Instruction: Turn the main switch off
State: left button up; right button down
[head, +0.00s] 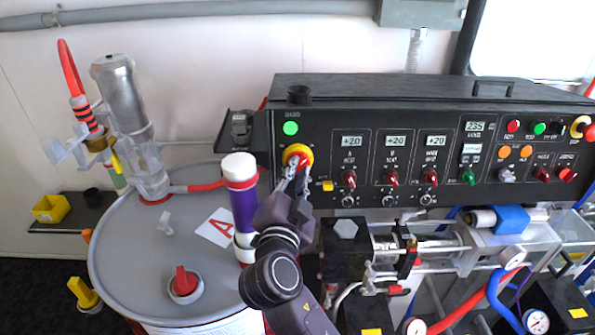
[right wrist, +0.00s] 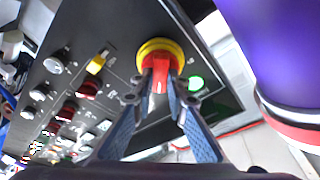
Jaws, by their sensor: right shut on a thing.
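The main switch (head: 297,154) is a red knob on a round yellow plate at the left end of the black control panel. In the right wrist view the switch (right wrist: 160,62) shows its red handle pointing toward me between the fingers. My right gripper (head: 297,170) is at the switch, with its fingers shut on the red handle; the right wrist view shows the fingertips (right wrist: 160,82) on both sides of it. In the head view the fingers hide part of the knob. My left gripper is not in view.
A lit green lamp (head: 290,128) sits just above the switch. A purple cylinder with a white cap (head: 240,168) stands close left of my right gripper. A grey drum (head: 130,245) stands at the left. More knobs and displays (head: 390,170) fill the panel to the right.

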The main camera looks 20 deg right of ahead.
jog(key=shift+f+n+b, duration=0.15)
jog(key=shift+n+b, duration=0.45)
jog(key=shift+n, duration=0.3)
jog(key=n+t+b, duration=0.1)
jog(key=n, duration=0.2)
jog(key=shift+d+y, duration=0.1)
jog(key=shift+y, duration=0.3)
jog(key=n+p, duration=0.1)
jog(key=n, duration=0.1)
jog(key=n+y, duration=0.1)
jog(key=n, duration=0.2)
jog(key=n+t+y+p, duration=0.1)
jog(key=n, duration=0.1)
jog(key=shift+r+n+p, duration=0.3)
jog(key=shift+r+n, duration=0.05)
jog(key=shift+n, duration=0.05)
jog(key=n+y+p, duration=0.1)
jog(key=n+p, duration=0.1)
jog(key=n+y+p, duration=0.1)
jog(key=n+p, duration=0.1)
jog(key=n, duration=0.1)
jog(key=shift+d+r, duration=0.1)
jog(key=shift+r, duration=0.05)
jog(key=shift+n+y+p, duration=0.6)
jog(key=shift+n+p, duration=1.15)
jog(key=shift+n, duration=0.25)
jog(key=shift+f, duration=0.2)
